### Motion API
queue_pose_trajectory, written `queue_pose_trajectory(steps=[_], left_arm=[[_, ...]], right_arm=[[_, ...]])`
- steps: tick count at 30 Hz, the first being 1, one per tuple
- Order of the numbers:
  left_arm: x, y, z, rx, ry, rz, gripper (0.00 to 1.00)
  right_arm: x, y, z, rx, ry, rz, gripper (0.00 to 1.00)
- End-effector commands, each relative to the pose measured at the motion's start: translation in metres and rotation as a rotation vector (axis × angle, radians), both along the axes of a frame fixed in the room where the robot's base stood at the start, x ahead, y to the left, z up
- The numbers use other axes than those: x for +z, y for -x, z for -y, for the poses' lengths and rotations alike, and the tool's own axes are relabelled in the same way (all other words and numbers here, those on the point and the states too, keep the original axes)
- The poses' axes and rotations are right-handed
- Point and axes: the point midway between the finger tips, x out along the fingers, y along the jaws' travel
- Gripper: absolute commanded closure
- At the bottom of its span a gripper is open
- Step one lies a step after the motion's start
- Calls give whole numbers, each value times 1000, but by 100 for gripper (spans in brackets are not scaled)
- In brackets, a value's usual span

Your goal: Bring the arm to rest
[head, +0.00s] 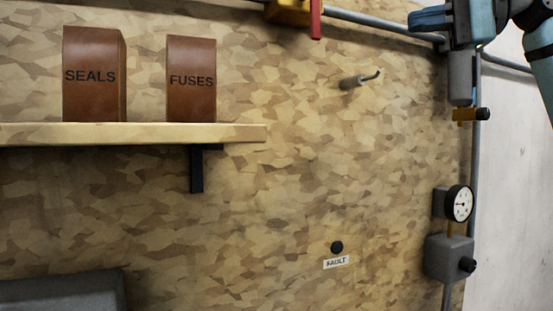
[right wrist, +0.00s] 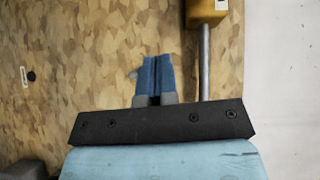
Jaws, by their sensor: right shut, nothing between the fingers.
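My right gripper (head: 428,20) is at the top right of the head view, in front of the board wall. Its blue fingers are together and hold nothing. In the right wrist view its fingers (right wrist: 157,77) also show closed against each other, with the board behind them. The right arm (head: 535,45) comes in from the upper right corner. My left gripper is in neither view.
A shelf (head: 230,134) holds a SEALS box (head: 92,90) and a FUSES box (head: 190,90). A hook (head: 360,79) juts from the wall. A pipe (head: 476,150), a gauge (head: 459,204) and a grey box (head: 448,258) are at right. A FAULT label (head: 336,262) is low.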

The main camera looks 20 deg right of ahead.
Motion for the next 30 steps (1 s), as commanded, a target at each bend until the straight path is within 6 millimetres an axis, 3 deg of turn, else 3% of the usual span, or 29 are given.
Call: queue_pose_trajectory(steps=[4,7,12,18,24,30], left_arm=[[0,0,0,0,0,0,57],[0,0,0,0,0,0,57],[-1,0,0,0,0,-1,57],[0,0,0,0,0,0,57],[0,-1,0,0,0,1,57],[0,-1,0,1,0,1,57]], right_arm=[[-6,-5,-7,23,-21,-14,100],[-19,-17,-24,83,-88,-55,100],[-59,-42,-69,254,-313,-196,100],[-106,-62,-106,445,-641,-416,100],[-156,-80,-123,593,-1004,-667,100],[-213,-98,-123,694,-1402,-924,100]])
